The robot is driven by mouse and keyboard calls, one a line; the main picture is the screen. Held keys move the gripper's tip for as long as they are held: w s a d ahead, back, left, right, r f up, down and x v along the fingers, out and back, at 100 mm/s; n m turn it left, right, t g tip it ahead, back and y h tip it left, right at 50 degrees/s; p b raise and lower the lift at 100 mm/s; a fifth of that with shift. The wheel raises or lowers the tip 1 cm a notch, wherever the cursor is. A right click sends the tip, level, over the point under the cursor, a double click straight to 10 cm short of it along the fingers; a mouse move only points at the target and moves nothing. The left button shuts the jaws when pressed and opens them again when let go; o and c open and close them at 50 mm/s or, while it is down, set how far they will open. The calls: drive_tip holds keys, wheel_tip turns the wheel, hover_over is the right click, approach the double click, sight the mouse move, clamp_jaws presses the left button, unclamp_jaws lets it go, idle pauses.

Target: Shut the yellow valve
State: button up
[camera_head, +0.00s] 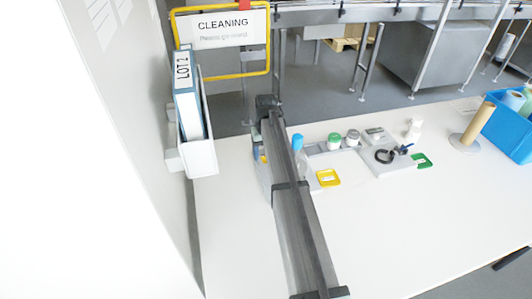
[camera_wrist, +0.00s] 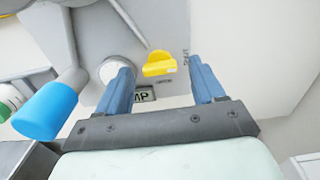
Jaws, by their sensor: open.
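The yellow valve (camera_wrist: 159,63) shows in the wrist view as a small yellow handle on a grey panel, lying roughly crosswise in the picture. My gripper (camera_wrist: 160,75) is open, with its two blue fingers apart. The valve appears between and slightly beyond the fingertips; I see no contact. A round white knob or dial (camera_wrist: 116,69) is partly hidden behind the left finger. A label ending in "MP" (camera_wrist: 146,95) shows between the fingers. In the head view my dark arm covers much of the machine, and a small yellow patch (camera_head: 263,159) shows beside it.
A bright blue cylinder (camera_wrist: 50,105) stands out at the panel's left. A binder holder (camera_head: 200,155) stands at left. The table front is clear.

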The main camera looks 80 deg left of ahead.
wheel_tip(320, 180, up, 13)
idle(0.5)
drive_tip(key=shift+r, duration=0.1)
idle(0.3)
